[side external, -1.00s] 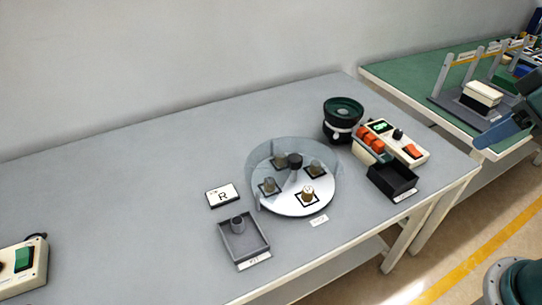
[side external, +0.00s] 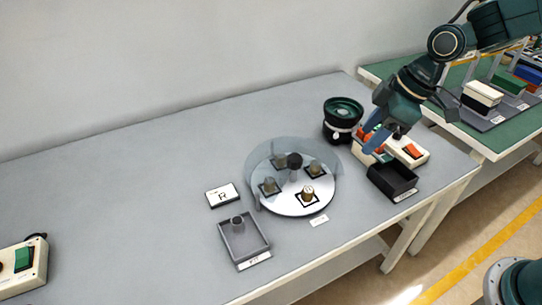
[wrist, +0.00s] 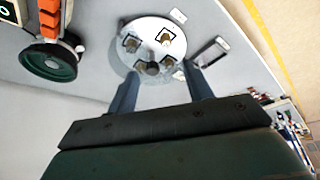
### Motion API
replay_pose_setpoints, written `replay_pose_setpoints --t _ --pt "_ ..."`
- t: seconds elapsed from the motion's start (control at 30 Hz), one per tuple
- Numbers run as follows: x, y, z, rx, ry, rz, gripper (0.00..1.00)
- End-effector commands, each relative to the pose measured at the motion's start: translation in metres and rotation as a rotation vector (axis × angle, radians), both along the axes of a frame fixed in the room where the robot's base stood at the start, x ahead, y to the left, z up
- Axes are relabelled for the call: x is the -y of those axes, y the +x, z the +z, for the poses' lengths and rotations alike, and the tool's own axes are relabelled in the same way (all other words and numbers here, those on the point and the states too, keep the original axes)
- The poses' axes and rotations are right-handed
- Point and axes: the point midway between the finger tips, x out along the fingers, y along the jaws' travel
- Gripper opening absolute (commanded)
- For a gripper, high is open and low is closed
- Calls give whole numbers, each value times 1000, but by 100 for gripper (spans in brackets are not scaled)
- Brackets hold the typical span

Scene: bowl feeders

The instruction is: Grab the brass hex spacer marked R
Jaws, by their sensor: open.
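A brass spacer (side external: 309,193) stands upright in a black-outlined square at the open front of a round white dial (side external: 290,208). Its top has a dark mark too small to read. It also shows in the wrist view (wrist: 166,38). Several similar spacers stand on the dial under a clear curved cover (side external: 262,155), so their colour is hard to tell. A white card marked R (side external: 222,195) lies left of the dial. My gripper (side external: 374,142) is open and empty, in the air right of the dial, over the feeder controls. Its fingers also show in the wrist view (wrist: 160,88).
A grey tray (side external: 262,228) with a grey cylindrical piece stands front left of the dial. A dark feeder bowl (side external: 343,118), a control box with orange switches (side external: 418,155) and a black bin (side external: 411,186) stand to the right. A dark knob rises mid-dial.

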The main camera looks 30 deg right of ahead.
Motion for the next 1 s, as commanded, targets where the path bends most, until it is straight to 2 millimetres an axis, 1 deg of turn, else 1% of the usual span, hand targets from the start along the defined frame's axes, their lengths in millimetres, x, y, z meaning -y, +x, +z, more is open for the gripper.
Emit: replay_pose_setpoints --t 0.03,0.1,0.3,0.43,0.77,0.87,1.0 --pt "-5 7 -11 -8 4 33 51" --pt "-12 15 -23 -11 9 76 51" --pt "-26 30 -49 -13 26 165 51" --pt "-31 34 -57 -14 31 193 51" --pt "-33 36 -62 -12 33 198 51" --pt "-35 37 -68 -15 32 199 51" --pt "-40 39 -82 -16 32 198 51"
